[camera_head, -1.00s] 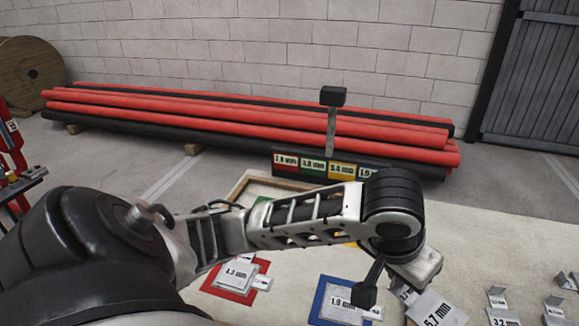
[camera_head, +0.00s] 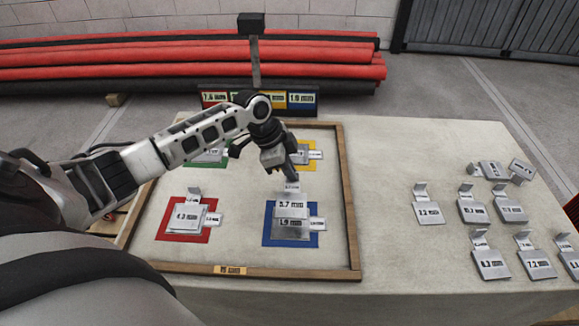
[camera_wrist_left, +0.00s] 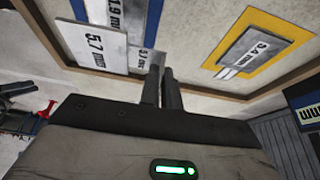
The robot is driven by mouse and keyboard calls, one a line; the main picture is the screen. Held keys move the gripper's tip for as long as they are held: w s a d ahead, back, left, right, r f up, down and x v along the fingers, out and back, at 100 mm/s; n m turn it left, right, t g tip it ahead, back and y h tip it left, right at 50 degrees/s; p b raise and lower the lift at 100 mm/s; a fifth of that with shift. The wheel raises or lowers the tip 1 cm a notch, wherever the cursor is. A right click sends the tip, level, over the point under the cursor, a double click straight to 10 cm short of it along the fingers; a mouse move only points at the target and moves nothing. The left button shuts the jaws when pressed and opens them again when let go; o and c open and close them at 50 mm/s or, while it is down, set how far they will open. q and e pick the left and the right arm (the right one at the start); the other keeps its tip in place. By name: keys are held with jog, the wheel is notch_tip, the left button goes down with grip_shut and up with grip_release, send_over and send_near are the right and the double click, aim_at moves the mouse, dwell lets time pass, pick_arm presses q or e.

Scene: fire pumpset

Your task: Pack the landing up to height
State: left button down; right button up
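My left gripper (camera_head: 291,172) is shut on the upright tab of a grey plate marked 5.7 mm (camera_head: 291,208). It holds this plate over the blue pad (camera_head: 276,238), above a plate marked 1.9 mm (camera_head: 290,226). The wrist view shows the two fingers (camera_wrist_left: 162,80) nearly together beside the 5.7 mm plate (camera_wrist_left: 92,42); contact with the pad's stack is not clear. The red pad (camera_head: 168,224) bears a grey plate stack (camera_head: 186,217). The yellow pad (camera_head: 311,166) and the green pad (camera_head: 218,162) also bear plates, partly hidden by my arm. My right gripper is not in view.
A wooden frame (camera_head: 349,215) borders the pads. A signboard (camera_head: 280,100) with coloured labels and a dark post (camera_head: 255,70) stand behind it. Several tabbed plates (camera_head: 490,262) lie on the table's right; table space right of the frame is clear.

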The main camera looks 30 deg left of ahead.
aim_at(289, 185)
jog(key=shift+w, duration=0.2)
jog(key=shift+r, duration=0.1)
